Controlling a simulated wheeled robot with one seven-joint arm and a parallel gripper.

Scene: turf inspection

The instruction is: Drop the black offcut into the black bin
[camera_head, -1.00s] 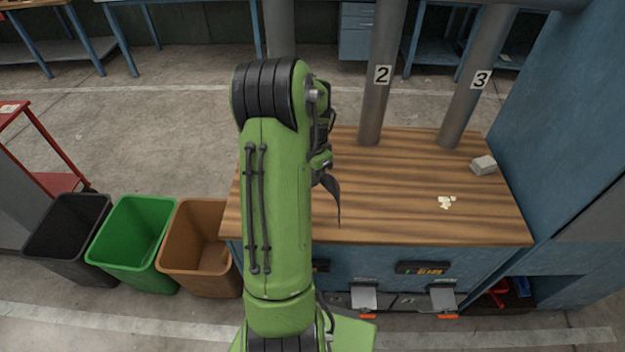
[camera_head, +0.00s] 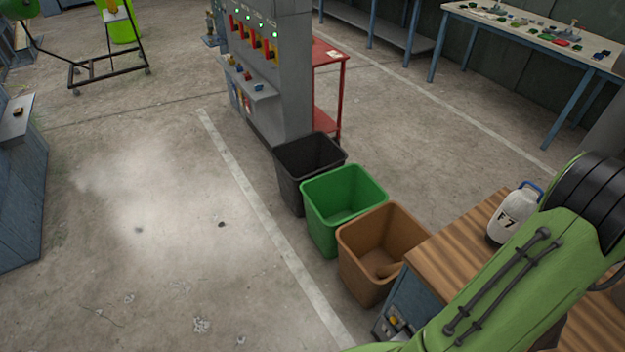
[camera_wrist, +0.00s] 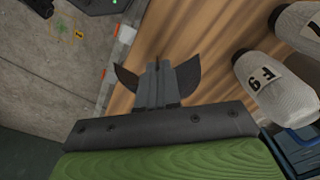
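The black bin (camera_head: 289,185) stands on the floor near the middle of the head view, open at the top. It is the farthest of the bins in a row. The black offcut (camera_wrist: 188,77) is a thin, dark, curved piece in the wrist view. It sticks out on both sides of the fingers of my gripper (camera_wrist: 160,68), which are shut on it above the wooden bench. In the head view my arm is at the lower right; the gripper and offcut are out of that view.
A green bin (camera_head: 321,220) and a brown bin (camera_head: 360,273) stand between the black bin and the wooden bench (camera_head: 462,240). A white labelled bottle (camera_head: 512,215) stands on the bench. A grey panel cabinet (camera_head: 285,90) and red table (camera_head: 329,62) are behind the black bin. Floor on the left is open.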

